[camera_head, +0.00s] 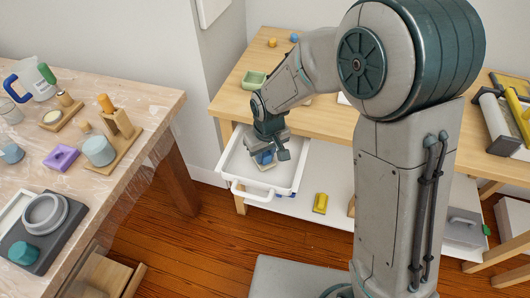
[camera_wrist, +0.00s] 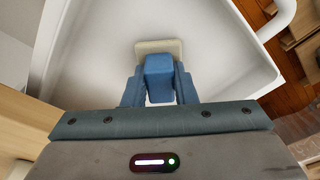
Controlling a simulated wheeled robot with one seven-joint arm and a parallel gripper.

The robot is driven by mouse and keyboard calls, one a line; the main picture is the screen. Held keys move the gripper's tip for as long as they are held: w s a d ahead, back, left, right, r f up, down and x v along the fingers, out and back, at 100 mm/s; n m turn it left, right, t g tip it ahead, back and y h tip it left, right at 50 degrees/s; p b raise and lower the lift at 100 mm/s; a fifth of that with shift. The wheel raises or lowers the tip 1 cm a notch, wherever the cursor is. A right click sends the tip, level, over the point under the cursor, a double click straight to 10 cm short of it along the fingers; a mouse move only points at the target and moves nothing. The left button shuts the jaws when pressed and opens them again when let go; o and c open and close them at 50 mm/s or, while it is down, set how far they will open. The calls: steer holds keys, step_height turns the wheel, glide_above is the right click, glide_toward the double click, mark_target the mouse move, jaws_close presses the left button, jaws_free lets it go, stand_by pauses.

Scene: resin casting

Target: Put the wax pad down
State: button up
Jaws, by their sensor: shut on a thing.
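The wax pad appears as a cream square plate (camera_wrist: 160,47) with a blue block-shaped grip (camera_wrist: 159,78) in the wrist view. My gripper (camera_wrist: 159,88) is shut on the blue block, with a finger on each side. In the head view my gripper (camera_head: 268,150) reaches down into a white open drawer (camera_head: 240,150), with the pad (camera_head: 264,166) under it. The pad is inside the drawer walls, near or on its floor; I cannot tell whether it touches. The fingers partly hide the block.
The drawer's white handle (camera_head: 250,195) sticks out at the front. A wooden table (camera_head: 232,100) stands above it, with a green tray (camera_head: 254,80) on top. A yellow object (camera_head: 320,203) lies on the lower shelf. A cluttered workbench (camera_head: 160,105) stands at left.

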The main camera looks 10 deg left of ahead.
mark_target(268, 157)
steer(key=o, duration=0.9)
steer(key=shift+f, duration=0.1)
step_height(268, 157, up, 12)
steer(key=s+p, duration=0.1)
steer(key=p, duration=0.1)
steer(key=s+d+r+m, duration=0.1)
steer(key=s+d, duration=0.3)
steer(key=d, duration=0.4)
steer(key=s+d+r+m, duration=0.2)
steer(key=s+d+m, duration=0.2)
steer(key=d, duration=0.5)
steer(key=s+d+r+m, duration=0.1)
steer(key=s+d+m, duration=0.2)
steer(key=d, duration=0.6)
steer(key=shift+s+r+t+h, duration=0.35)
steer(key=shift+s+t+h, duration=0.05)
steer(key=shift+s, duration=0.1)
